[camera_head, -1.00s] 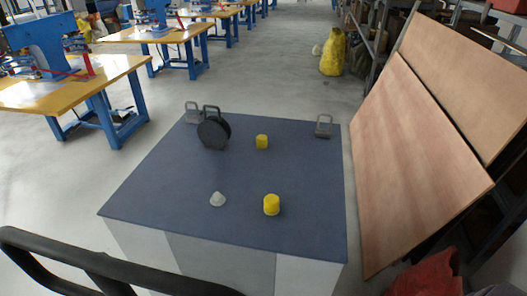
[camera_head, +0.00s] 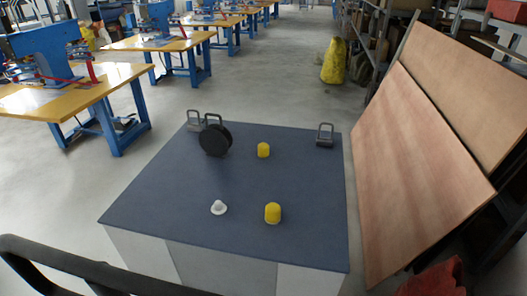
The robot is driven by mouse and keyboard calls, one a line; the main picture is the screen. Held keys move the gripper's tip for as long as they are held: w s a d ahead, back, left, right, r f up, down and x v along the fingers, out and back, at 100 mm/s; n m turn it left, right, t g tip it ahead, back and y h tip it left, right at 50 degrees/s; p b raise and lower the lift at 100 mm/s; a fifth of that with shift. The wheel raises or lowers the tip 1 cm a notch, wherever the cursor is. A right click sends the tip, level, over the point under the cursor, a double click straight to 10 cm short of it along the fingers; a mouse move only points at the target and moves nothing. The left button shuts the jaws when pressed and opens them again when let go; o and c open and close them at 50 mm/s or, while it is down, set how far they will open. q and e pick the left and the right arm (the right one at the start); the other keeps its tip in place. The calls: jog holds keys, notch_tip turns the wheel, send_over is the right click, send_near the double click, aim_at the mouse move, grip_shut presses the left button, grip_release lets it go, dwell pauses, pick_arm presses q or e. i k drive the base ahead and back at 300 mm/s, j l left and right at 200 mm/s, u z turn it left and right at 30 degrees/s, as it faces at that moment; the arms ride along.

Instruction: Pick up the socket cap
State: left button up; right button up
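The frames do not make clear which piece is the socket cap. Two yellow rounded caps stand upright on the blue-grey table top (camera_head: 170,205): one near the front right (camera_head: 273,213), and a smaller-looking one farther back (camera_head: 263,150). A small white piece with a knob on a wider base (camera_head: 218,208) sits left of the front yellow cap, apart from it. Neither of my grippers is in view, and nothing touches these pieces.
A black disc (camera_head: 215,140) stands on edge at the back left, close to a grey padlock-like piece (camera_head: 194,121). A similar one (camera_head: 325,135) stands at the back right. Wooden boards (camera_head: 415,165) lean beside the table's right edge. The table's middle is clear.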

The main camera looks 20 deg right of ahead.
aim_at(262, 149)
jog(key=j+u, duration=0.15)
jog(key=u, duration=0.2)
jog(key=j+u, duration=0.1)
jog(key=u, duration=0.25)
jog(key=j+u, duration=0.15)
jog(key=u, duration=0.2)
jog(key=i+j+u, duration=0.45)
jog(key=i+j, duration=0.95)
jog(key=i+z, duration=0.75)
jog(key=i+j+z, duration=0.35)
jog(key=i+l+z, duration=0.2)
jog(key=i+z, duration=0.2)
jog(key=i, duration=0.25)
jog(key=i+z, duration=0.4)
jog(key=i, duration=0.2)
jog(key=i+j+z, duration=0.25)
jog(key=i+z, duration=0.15)
jog(key=i, duration=0.25)
jog(key=i+l+z, duration=0.1)
jog(key=i+z, duration=0.65)
jog(key=z, duration=0.15)
jog(key=i+j+z, duration=0.1)
jog(key=i+z, duration=0.35)
jog(key=k, duration=0.1)
